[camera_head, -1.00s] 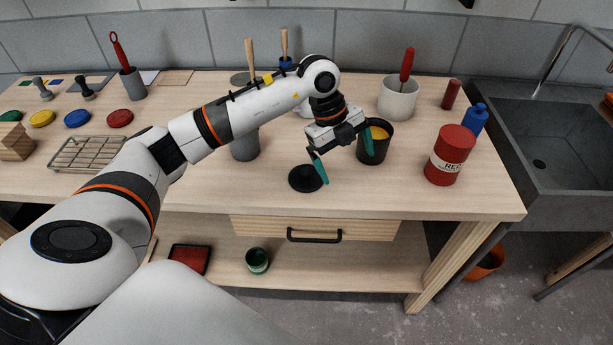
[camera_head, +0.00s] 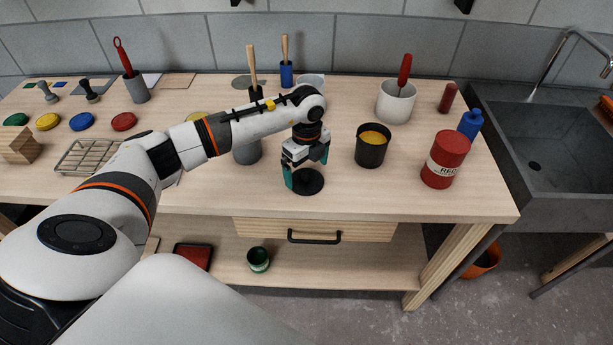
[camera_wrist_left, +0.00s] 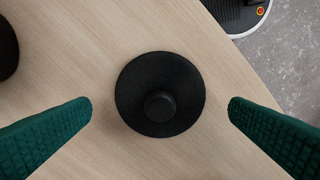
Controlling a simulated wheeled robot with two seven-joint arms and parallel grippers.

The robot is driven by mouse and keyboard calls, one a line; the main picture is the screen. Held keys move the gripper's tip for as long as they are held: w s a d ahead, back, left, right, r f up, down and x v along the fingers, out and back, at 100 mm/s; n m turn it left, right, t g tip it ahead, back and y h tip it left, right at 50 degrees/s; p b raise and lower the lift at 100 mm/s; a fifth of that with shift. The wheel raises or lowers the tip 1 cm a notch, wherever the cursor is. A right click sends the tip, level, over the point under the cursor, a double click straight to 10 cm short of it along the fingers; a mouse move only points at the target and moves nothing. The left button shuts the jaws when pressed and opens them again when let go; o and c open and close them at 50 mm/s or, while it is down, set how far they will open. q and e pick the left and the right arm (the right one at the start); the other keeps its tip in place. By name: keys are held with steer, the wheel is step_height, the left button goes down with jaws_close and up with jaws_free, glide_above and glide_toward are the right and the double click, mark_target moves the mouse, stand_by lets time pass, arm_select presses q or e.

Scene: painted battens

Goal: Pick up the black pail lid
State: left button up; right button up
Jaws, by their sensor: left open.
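The black pail lid (camera_head: 308,183) lies flat on the wooden bench near its front edge. In the left wrist view the lid (camera_wrist_left: 160,92) is a black disc with a round knob in its middle. My left gripper (camera_head: 305,178) is above the lid, pointing down. Its two green fingers stand open, one on each side of the lid, in the left wrist view (camera_wrist_left: 160,112), with bare wood between each finger and the rim. The black pail (camera_head: 371,149), with yellow inside, stands open to the right of the lid. My right gripper is not in view.
A red can (camera_head: 445,160) and a white pot (camera_head: 396,103) stand further right. A grey cup (camera_head: 247,152) stands to the left of the gripper, and a wire rack (camera_head: 88,157) lies further left. The bench's front edge (camera_head: 350,216) is close to the lid.

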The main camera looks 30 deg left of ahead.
arm_select(q)
steer(key=shift+f, duration=1.35)
steer(key=c, duration=0.9)
steer(key=shift+r, duration=0.1)
